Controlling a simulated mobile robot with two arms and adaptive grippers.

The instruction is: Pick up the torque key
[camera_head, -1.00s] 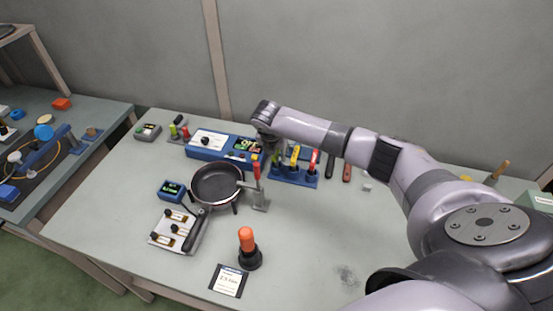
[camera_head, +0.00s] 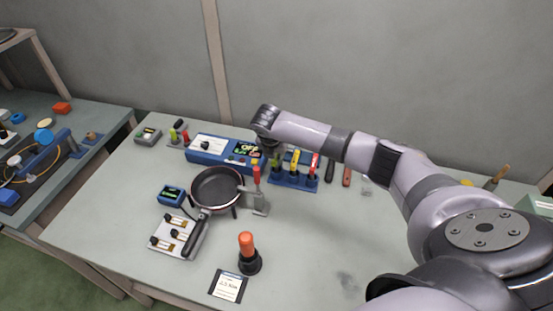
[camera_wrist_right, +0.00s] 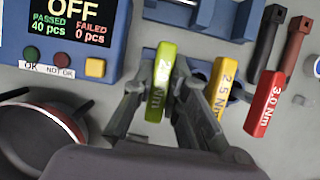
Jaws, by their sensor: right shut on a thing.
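Three torque keys stand in the blue rack (camera_head: 305,183) at the back of the table. In the right wrist view they are a lime-green key (camera_wrist_right: 161,85) whose label is partly covered, a yellow 2.5 Nm key (camera_wrist_right: 221,84) and a red 3.0 Nm key (camera_wrist_right: 265,103). My right gripper (camera_wrist_right: 158,108) is shut on the lime-green key, with one finger on each side of its handle. The key looks upright and still at the rack; its lower end is hidden. In the head view my right wrist covers most of this key. My left gripper is not in view.
A control box (camera_head: 213,149) reading OFF stands left of the rack. A pan (camera_head: 216,187) sits in front of it. An orange-handled tool (camera_head: 247,245) in a black stand and a card (camera_head: 228,287) are at the front.

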